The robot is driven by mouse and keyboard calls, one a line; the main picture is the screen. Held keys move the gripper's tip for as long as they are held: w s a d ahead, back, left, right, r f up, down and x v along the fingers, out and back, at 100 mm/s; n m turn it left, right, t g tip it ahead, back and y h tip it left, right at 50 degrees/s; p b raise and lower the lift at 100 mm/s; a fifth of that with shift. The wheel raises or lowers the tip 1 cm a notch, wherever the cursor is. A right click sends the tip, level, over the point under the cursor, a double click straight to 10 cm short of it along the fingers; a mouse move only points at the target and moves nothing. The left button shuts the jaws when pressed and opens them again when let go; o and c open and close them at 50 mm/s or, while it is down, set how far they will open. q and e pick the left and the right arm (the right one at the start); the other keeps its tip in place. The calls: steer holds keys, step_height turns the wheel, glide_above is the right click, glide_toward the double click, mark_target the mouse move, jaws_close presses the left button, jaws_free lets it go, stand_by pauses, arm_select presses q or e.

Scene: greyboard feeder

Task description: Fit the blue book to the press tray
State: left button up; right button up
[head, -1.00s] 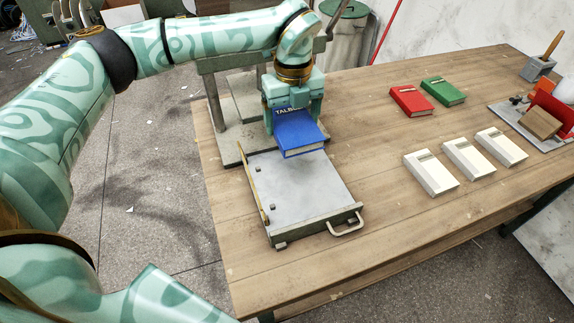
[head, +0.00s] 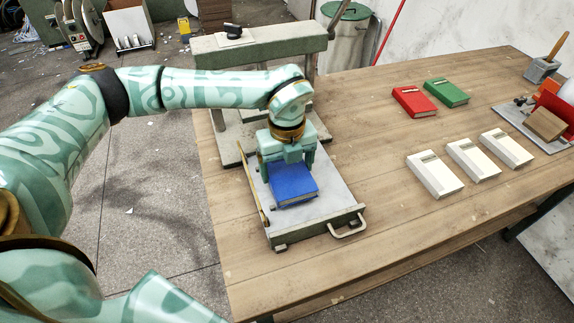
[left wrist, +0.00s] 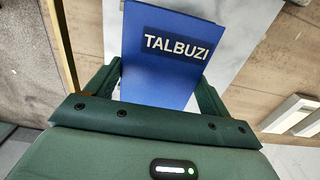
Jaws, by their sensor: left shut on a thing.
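The blue book (head: 292,184) is held by my left gripper (head: 287,163), which is shut on its rear end. In the left wrist view the book (left wrist: 165,75) shows the word TALBUZI, with a green finger on each side. The book is over the middle of the press tray (head: 335,193), a grey plate with a yellow strip along its left side and a handle in front. I cannot tell whether the book touches the plate. The tray plate also shows in the left wrist view (left wrist: 235,35). My right gripper is not in view.
The press frame (head: 255,50) stands behind the tray. A red book (head: 414,101) and a green book (head: 446,92) lie at the back right. White blocks (head: 435,174) lie in a row right of the tray. The table between tray and blocks is clear.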

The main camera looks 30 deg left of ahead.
mark_target(287, 170)
arm_select(q)
steer(key=shift+f, duration=0.1)
steer(key=shift+f, duration=0.45)
steer(key=o, duration=1.1)
steer(key=shift+o, duration=0.2)
steer(key=shift+r, duration=0.1)
step_height(287, 170, up, 13)
steer(key=p, duration=0.2)
